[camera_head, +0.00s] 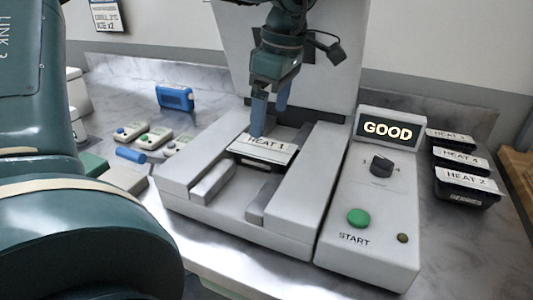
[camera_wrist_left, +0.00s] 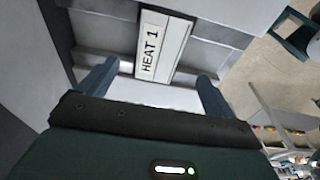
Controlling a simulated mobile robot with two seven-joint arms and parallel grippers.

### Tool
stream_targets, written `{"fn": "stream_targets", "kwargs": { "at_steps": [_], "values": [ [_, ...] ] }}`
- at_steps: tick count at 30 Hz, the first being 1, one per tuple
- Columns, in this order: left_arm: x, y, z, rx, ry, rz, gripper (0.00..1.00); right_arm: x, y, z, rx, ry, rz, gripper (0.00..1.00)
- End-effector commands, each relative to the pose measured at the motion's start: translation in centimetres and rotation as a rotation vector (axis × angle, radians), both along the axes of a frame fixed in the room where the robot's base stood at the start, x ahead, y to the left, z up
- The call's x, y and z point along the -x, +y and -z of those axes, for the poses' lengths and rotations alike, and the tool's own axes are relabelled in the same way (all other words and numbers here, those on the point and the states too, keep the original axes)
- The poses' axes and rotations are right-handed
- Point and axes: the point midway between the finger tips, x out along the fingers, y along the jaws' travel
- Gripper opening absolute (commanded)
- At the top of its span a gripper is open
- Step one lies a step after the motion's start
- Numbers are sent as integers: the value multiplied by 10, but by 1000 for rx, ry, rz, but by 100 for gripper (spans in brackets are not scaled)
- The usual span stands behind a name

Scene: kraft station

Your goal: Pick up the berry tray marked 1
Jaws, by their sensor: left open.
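A dark tray with a white label reading HEAT 1 or MEAT 1 (camera_head: 264,143) sits in the slot of the grey machine (camera_head: 273,235). My left gripper (camera_head: 271,104) is open above the rear of this tray. In the left wrist view the label (camera_wrist_left: 163,47) shows beyond the two open fingers (camera_wrist_left: 153,78), with nothing between them. My right gripper is not in view.
A control box (camera_head: 375,215) with a GOOD display, a dial and a green START button stands right of the slot. Several labelled black trays (camera_head: 467,187) stand at the far right. A blue box (camera_head: 175,97) and a blue cylinder (camera_head: 130,155) are at the left.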

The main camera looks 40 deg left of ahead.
Motion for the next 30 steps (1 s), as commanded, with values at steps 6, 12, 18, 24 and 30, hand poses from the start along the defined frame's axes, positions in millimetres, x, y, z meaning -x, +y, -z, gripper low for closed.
{"fn": "stream_targets", "kwargs": {
  "at_steps": [6, 12, 18, 24, 30],
  "values": [
    [2, 5, 36, 1, 1, 0, 91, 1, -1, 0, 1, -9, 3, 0],
    [3, 8, 49, 2, 1, -1, 91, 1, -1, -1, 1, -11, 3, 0],
    [6, 15, 78, 3, 3, -1, 91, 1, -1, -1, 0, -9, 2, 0],
    [5, 18, 93, 1, 0, -1, 91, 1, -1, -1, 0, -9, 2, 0],
    [5, 18, 93, 1, -2, -2, 91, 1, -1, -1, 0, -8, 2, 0]
  ]
}}
